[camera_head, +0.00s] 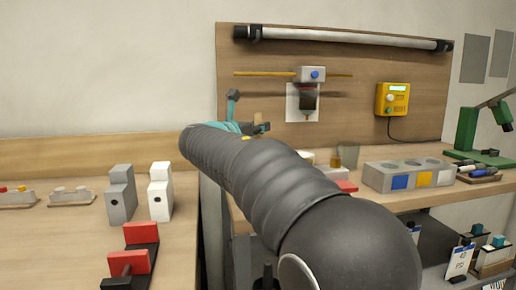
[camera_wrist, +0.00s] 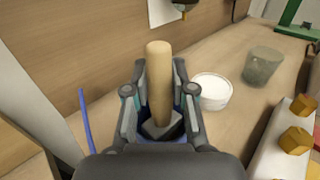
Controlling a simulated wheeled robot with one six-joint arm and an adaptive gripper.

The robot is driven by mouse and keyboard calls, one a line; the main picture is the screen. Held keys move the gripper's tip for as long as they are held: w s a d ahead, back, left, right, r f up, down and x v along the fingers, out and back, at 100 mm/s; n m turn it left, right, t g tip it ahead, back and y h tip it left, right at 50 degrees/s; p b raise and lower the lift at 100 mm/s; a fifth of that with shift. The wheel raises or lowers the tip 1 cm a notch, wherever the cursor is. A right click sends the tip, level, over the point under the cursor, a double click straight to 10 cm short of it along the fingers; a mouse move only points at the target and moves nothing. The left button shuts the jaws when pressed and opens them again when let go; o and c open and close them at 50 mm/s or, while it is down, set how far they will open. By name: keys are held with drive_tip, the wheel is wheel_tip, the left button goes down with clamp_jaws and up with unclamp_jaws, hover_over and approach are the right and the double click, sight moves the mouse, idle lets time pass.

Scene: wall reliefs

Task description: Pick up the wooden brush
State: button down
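The wooden brush (camera_wrist: 160,75) shows in the wrist view as a pale, round-ended wooden handle. Its lower end runs down to a grey piece with blue around it, partly hidden by my gripper. My gripper (camera_wrist: 160,68) is open, with one finger on each side of the handle and a small gap visible on both sides. In the head view my gripper (camera_head: 262,127) is beyond my dark arm, low in front of the wooden back panel, with a small tan end of the brush (camera_head: 257,118) beside it.
A white round dish (camera_wrist: 212,92) and a clear cup (camera_wrist: 262,67) stand to the right of my gripper. A grey block (camera_head: 410,177) with coloured squares and a green stand (camera_head: 468,130) are farther right. A yellow device (camera_head: 392,99) hangs on the wooden panel (camera_head: 350,75).

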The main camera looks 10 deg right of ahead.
wheel_tip(320, 180, up, 10)
drive_tip(key=shift+r+p, duration=0.1)
drive_tip(key=shift+p, duration=0.45)
idle(0.7)
